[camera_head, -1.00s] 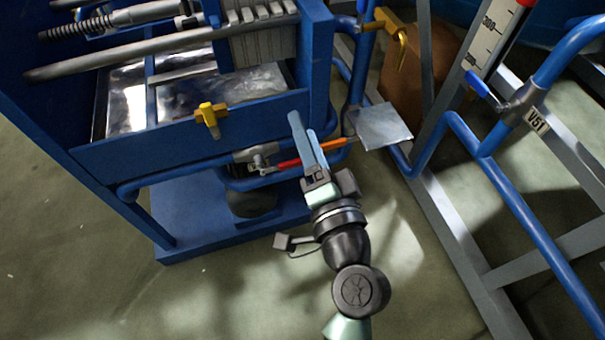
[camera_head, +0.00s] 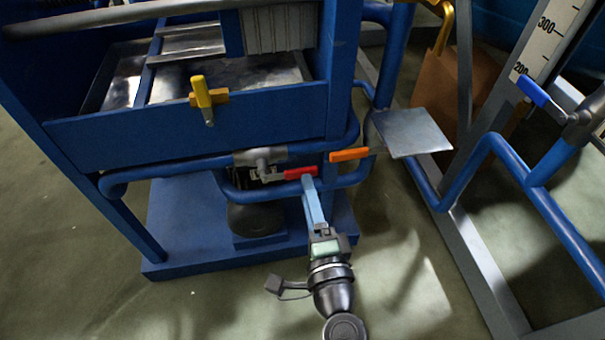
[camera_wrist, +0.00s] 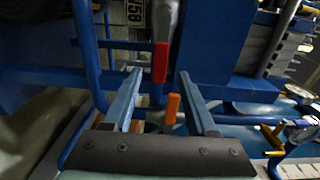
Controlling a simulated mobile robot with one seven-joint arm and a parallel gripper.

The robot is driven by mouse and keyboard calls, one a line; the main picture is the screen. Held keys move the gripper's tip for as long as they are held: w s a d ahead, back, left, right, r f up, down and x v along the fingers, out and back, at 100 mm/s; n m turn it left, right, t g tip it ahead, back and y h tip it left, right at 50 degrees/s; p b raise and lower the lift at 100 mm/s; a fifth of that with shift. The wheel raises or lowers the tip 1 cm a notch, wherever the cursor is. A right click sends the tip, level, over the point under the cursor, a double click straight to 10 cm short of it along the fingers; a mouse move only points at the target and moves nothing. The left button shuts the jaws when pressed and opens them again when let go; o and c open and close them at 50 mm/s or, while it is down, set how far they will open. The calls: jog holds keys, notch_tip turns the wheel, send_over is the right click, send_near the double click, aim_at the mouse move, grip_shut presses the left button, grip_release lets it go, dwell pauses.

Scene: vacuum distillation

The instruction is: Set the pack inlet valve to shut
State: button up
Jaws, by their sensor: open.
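A valve (camera_head: 262,160) with a red lever handle (camera_head: 300,173) sits on the blue pipe below the tray of the blue frame. The red lever points right, roughly along the pipe. A separate orange handle (camera_head: 350,155) is to its right. My gripper (camera_head: 308,180) is open, with its fingertips close to the red lever. In the wrist view the red lever (camera_wrist: 160,62) lies just past and between the fingertips (camera_wrist: 159,77); I cannot tell whether they touch it. The orange handle (camera_wrist: 172,108) shows lower, between the fingers. Which valve is the pack inlet is not legible.
A yellow-handled valve (camera_head: 206,98) projects from the tray front above. A flat metal plate (camera_head: 412,132) and blue pipes stand to the right, with a blue-handled valve (camera_head: 545,102) beyond. Green floor (camera_head: 210,315) is open in front.

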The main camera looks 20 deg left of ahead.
aim_at(303, 173)
jog(key=b+x, duration=0.1)
jog(key=x, duration=0.5)
grip_shut()
dwell(1.4)
